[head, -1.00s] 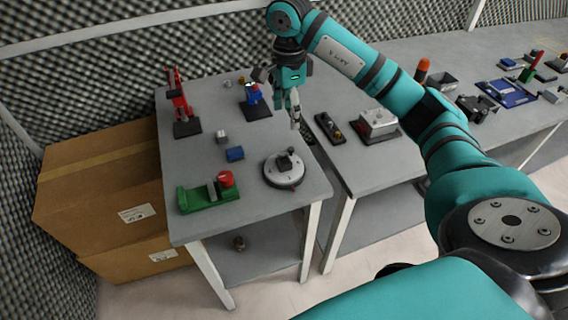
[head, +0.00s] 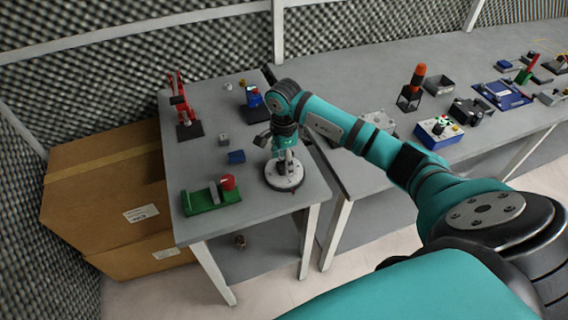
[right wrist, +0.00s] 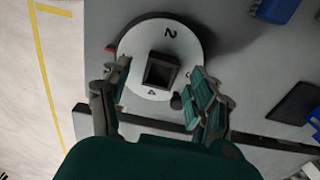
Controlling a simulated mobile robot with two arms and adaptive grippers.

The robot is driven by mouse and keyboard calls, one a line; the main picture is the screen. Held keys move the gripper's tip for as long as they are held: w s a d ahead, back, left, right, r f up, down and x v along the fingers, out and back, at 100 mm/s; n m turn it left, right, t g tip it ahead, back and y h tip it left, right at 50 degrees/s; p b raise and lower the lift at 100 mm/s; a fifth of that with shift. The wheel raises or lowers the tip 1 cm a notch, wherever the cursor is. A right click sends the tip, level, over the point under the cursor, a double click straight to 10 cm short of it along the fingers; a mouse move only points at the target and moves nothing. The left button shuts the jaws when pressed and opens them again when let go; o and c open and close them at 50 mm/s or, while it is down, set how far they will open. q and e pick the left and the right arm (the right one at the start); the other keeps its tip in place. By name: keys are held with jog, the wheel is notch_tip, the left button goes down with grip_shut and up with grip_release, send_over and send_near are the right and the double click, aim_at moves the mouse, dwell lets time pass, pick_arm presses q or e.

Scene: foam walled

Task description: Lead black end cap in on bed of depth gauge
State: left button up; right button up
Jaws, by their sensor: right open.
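The black end cap looks to be the square, hollow black piece (right wrist: 161,70) on a round white numbered disc (right wrist: 130,42), seen in the right wrist view. In the head view my right gripper (head: 285,166) points down over that disc (head: 284,183) and hides the cap. In the wrist view its open fingers (right wrist: 158,88) stand on either side of the cap, apart from it. Which fixture is the depth gauge is unclear; a red upright stand on a black base (head: 190,131) at the table's back left may be it. My left gripper is not in view.
A green fixture with a red knob (head: 212,197), a blue block (head: 236,157) and a small grey block (head: 223,140) lie left of the disc. A blue device on a black base (head: 253,97) is behind. A second table (head: 345,175) with several fixtures stands right.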

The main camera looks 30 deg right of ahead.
jog(key=shift+f, duration=0.6)
jog(key=c, duration=1.1)
jog(key=shift+r, duration=0.2)
jog(key=shift+c, duration=0.2)
